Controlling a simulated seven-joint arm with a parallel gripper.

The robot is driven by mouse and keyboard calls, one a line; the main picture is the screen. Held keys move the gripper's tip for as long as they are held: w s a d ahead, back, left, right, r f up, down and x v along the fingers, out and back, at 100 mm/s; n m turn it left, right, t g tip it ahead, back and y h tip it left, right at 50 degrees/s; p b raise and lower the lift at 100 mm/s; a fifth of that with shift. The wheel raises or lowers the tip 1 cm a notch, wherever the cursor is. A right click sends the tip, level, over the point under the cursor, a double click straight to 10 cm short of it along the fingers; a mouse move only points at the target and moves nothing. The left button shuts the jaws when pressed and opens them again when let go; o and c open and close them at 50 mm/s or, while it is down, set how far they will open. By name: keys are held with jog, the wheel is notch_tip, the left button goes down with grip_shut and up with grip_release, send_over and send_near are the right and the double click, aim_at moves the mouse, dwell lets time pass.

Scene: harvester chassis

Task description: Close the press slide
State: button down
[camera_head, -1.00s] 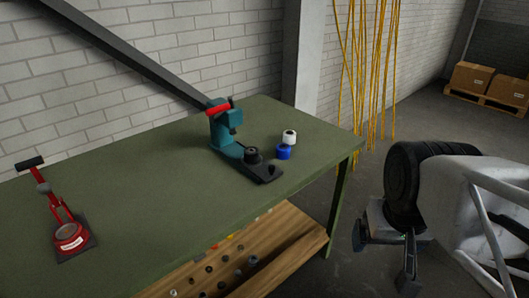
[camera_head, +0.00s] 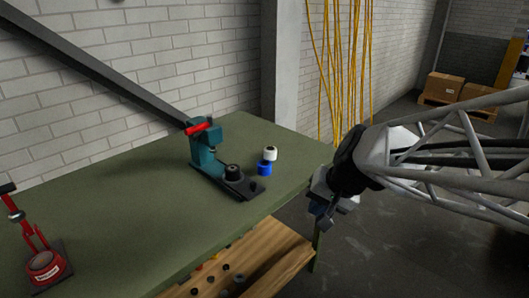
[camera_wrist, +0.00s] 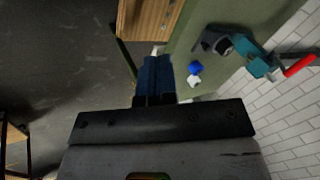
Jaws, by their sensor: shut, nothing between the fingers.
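The teal press (camera_head: 205,148) with a red handle (camera_head: 199,128) stands on the green table. Its dark slide (camera_head: 245,187) sticks out toward the lower right, with a round black piece (camera_head: 233,169) on it, clear of the press head. My gripper (camera_head: 321,216) is off the table's right end, right of the press and apart from it. In the wrist view my gripper's blue fingers (camera_wrist: 155,72) are together and empty. The press (camera_wrist: 258,62) and its dark slide (camera_wrist: 214,40) show to the upper right there.
A white roll (camera_head: 270,153) and a blue roll (camera_head: 264,168) stand just right of the slide. A red hand tool (camera_head: 44,262) stands at the left on the green table (camera_head: 130,215). A wooden shelf (camera_head: 270,262) with small parts is below. Yellow strands (camera_head: 335,70) hang behind.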

aim_at(245, 177)
jog(key=w+f+m+t, duration=0.1)
jog(key=w+f+m, duration=0.1)
jog(key=w, duration=0.4)
jog(key=w+a+f+m+t+y, duration=0.1)
jog(key=w+f+m, duration=0.1)
jog(key=w+f, duration=0.3)
jog(key=w+a+f+m+t+y, duration=0.1)
jog(key=w+f+m, duration=0.1)
jog(key=w, duration=0.6)
jog(key=shift+w+f, duration=0.35)
jog(key=shift+f, duration=0.5)
jog(key=x, duration=1)
jog(key=shift+a, duration=0.1)
jog(key=shift+w+a+r, duration=0.1)
jog(key=shift+w+a, duration=1.25)
jog(key=w+a, duration=0.8)
jog(key=shift+w+a, duration=0.35)
